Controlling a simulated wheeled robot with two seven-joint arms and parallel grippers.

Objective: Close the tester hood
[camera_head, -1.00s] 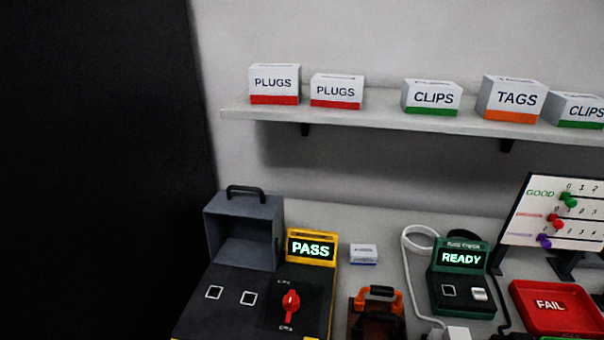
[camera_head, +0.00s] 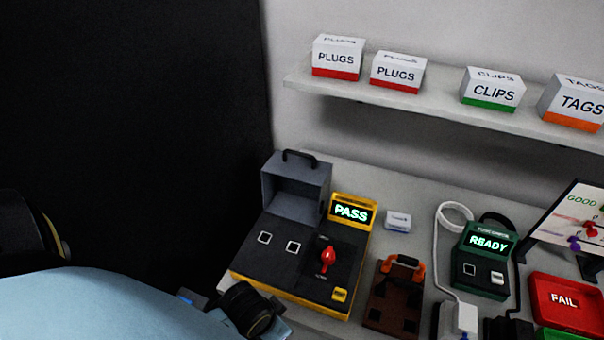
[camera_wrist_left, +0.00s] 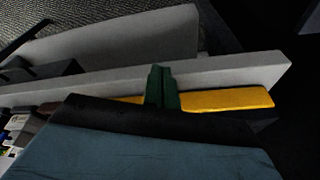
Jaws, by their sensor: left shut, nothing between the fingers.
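The tester (camera_head: 290,262) is a dark panel with a yellow base, two square sockets, a red knob (camera_head: 328,259) and a yellow display reading PASS (camera_head: 351,211). Its grey hood (camera_head: 322,190) stands open at the back left, hollow side facing forward, black handle (camera_head: 299,155) on top. In the left wrist view my left gripper (camera_wrist_left: 162,88) shows as two green fingers, shut and empty, in front of a yellow strip that looks like the tester's base edge. In the head view my left arm is at the lower left, in front of the tester; the fingertips are hidden there. My right gripper is not visible.
Right of the tester are a brown case with orange handle (camera_head: 395,292), a green READY device (camera_head: 482,262) with a white cable, and a red FAIL tray (camera_head: 567,304). A small white box (camera_head: 397,221) stands behind. A shelf (camera_head: 430,105) with labelled boxes hangs above.

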